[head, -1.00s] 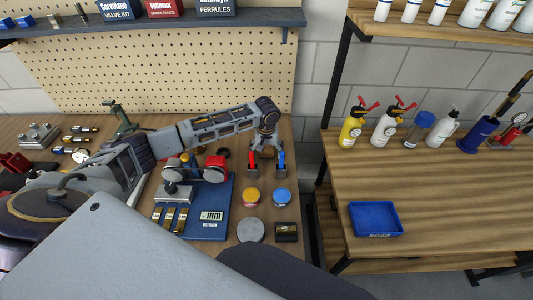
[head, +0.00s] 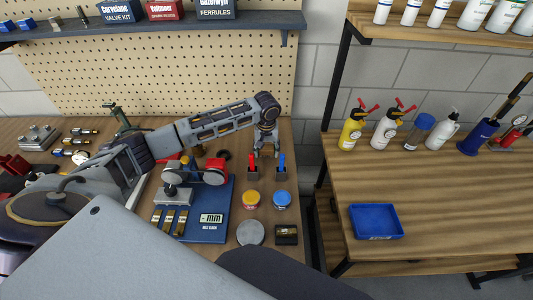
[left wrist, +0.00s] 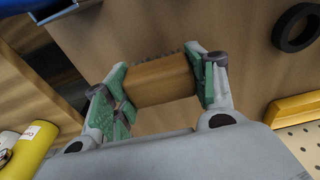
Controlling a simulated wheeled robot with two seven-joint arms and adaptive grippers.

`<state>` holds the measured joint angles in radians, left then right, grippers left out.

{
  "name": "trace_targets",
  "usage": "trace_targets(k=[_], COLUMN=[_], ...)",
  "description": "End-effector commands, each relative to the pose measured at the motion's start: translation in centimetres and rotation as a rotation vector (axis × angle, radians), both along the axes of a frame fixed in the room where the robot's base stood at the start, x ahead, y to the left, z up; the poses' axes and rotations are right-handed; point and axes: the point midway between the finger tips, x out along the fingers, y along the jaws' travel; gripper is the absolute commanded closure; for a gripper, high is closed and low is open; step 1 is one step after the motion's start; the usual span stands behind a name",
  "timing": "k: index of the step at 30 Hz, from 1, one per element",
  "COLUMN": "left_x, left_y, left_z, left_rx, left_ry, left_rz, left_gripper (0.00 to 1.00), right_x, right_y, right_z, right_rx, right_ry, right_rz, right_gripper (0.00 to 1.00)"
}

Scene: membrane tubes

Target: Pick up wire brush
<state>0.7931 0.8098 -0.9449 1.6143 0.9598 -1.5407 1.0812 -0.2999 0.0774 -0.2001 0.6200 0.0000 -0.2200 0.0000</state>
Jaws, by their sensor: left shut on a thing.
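My left gripper (head: 267,148) hangs over the workbench near its right edge, at the foot of the pegboard. In the left wrist view its green-padded fingers (left wrist: 163,88) are shut on the wire brush (left wrist: 160,80). The brush shows there as a brown wooden block, with a thin row of dark bristles along its far edge. In the head view the brush is too small and hidden by the fingers to make out. My right gripper is not in view.
Red and blue handled items in dark holders (head: 252,172) stand just in front of the gripper. Two lidded jars (head: 282,199) and a blue gauge base (head: 211,205) are nearer. A wooden table (head: 450,215) with bottles and a blue tray (head: 376,221) stands right, across a gap.

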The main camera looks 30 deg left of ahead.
Motion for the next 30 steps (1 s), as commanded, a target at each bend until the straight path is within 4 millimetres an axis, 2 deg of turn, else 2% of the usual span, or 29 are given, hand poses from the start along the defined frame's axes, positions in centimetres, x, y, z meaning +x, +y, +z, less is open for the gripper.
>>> trace_targets(k=[9, 15, 30], left_x=[0.1, 0.1, 0.0], left_y=[0.0, 0.0, 0.0], left_z=[4.8, 6.8, 7.3], left_rx=[0.000, -0.001, 0.000], left_ry=[-0.003, -0.002, 0.000], left_rz=[0.000, 0.000, 0.000], left_gripper=[0.68, 0.68, 0.68], right_x=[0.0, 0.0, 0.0], right_y=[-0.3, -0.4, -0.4], right_z=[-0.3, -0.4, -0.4], right_rx=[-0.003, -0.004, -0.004], right_ry=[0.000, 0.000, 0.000], right_rz=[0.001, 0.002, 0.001], right_gripper=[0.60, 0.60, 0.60])
